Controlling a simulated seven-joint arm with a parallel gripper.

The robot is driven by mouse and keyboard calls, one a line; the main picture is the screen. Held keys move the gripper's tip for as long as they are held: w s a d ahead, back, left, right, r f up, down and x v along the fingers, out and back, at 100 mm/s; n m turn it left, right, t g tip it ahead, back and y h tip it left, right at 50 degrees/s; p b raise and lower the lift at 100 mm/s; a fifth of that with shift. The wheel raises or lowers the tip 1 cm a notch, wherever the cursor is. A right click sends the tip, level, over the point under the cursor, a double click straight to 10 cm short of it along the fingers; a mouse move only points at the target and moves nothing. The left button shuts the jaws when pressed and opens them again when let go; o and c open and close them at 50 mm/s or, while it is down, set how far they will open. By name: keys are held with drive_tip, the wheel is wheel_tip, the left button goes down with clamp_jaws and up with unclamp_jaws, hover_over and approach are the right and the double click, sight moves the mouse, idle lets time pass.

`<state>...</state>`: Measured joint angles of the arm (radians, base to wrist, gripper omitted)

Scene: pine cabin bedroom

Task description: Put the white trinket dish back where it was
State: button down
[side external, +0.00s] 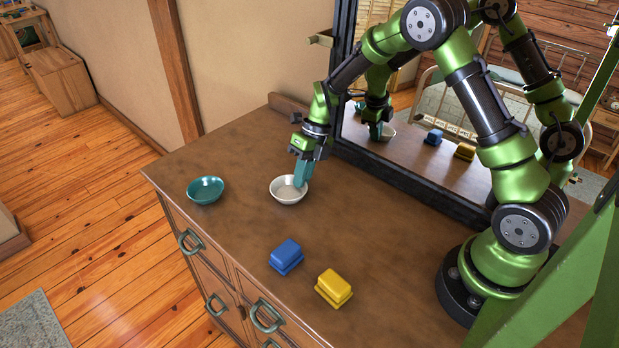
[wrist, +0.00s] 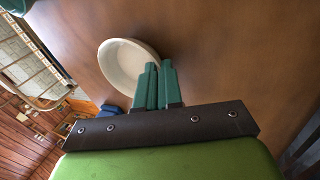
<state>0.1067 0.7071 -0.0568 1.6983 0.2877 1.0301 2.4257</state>
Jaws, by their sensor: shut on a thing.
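The white trinket dish (side external: 284,194) is a small round bowl on the dresser top, near the foot of the mirror. My gripper (side external: 300,178) points down at the dish's right rim, and its teal fingers are shut on that rim. In the wrist view the white dish (wrist: 122,62) lies beyond the fingertips (wrist: 158,68), which overlap its near edge. The dish looks level; whether it rests on the wood or hangs just above it I cannot tell.
A teal dish (side external: 206,190) stands to the left near the dresser's front edge. A blue box (side external: 286,257) and a yellow box (side external: 333,288) sit nearer the camera. The mirror (side external: 405,150) rises close behind. Bare dresser top (side external: 240,226) lies between the dishes and boxes.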

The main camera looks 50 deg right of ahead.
drive_tip(key=shift+f, duration=0.1)
drive_tip(key=c, duration=1.3)
unclamp_jaws()
drive_tip(key=shift+d, duration=0.1)
drive_tip(key=a+v, duration=0.1)
drive_tip(key=v, duration=1.1)
drive_tip(key=s+a+r+n+t, duration=0.2)
drive_tip(key=s+r+n, duration=0.4)
drive_tip(key=r+n, duration=0.25)
drive_tip(key=s+a+r+n+t+h, duration=0.1)
drive_tip(key=s+a+r+n+t, duration=0.1)
drive_tip(key=s+n, duration=0.5)
drive_tip(key=s+a+r+n+t+h, duration=0.1)
drive_tip(key=s+n, duration=0.7)
drive_tip(key=n, duration=0.9)
drive_tip(key=shift+a+r+n+t+h, duration=0.35)
drive_tip(key=shift+a+r+t, duration=0.3)
drive_tip(key=shift+t, duration=0.45)
